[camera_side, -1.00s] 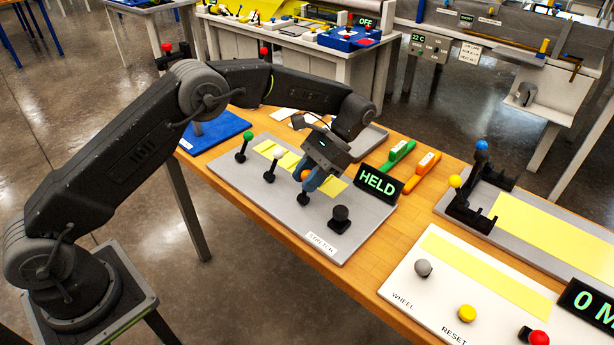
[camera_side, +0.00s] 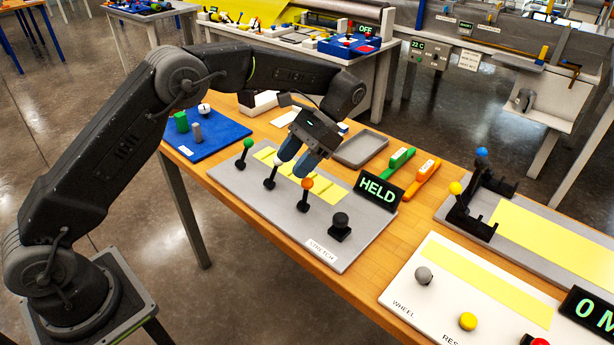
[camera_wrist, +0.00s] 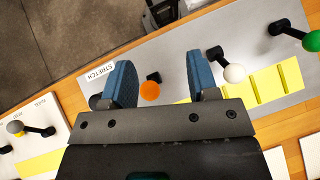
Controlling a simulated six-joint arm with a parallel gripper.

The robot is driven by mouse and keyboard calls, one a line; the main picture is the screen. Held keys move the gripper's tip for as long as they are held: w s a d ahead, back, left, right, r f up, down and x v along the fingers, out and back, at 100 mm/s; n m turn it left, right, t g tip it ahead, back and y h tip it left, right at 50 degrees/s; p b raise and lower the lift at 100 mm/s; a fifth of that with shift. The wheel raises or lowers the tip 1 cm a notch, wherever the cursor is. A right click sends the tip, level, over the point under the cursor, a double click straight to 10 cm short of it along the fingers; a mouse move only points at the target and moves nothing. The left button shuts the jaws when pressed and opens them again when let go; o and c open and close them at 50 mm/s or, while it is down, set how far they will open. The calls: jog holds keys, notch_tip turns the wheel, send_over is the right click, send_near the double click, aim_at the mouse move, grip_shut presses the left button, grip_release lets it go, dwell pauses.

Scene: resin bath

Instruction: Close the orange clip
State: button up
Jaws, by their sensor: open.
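A lever with an orange knob (camera_side: 307,183) stands on the grey board (camera_side: 272,222) marked STRETCH. The orange knob also shows between my fingers in the wrist view (camera_wrist: 150,91). A separate orange bar with a white label (camera_side: 424,172) lies on the table right of the board, next to a similar green bar (camera_side: 398,158). I cannot tell for sure which is the clip. My gripper (camera_side: 295,163) is open and empty, with blue fingers above the board, just above the orange knob. Its fingers also show in the wrist view (camera_wrist: 160,82).
Levers with a white knob (camera_side: 278,160) and a green knob (camera_side: 248,143) stand left of the orange one. A black knob (camera_side: 340,220) is to its right. A display reading HELD (camera_side: 380,190) stands at the board's edge. A grey tray (camera_side: 360,150) lies behind.

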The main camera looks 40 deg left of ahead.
aim_at(306, 190)
jog(key=s+a+r, duration=0.2)
jog(key=a+r, duration=0.3)
jog(key=a, duration=0.3)
jog(key=shift+s+a+r, duration=0.2)
jog(key=shift+s+a, duration=0.1)
jog(key=shift+c, duration=0.2)
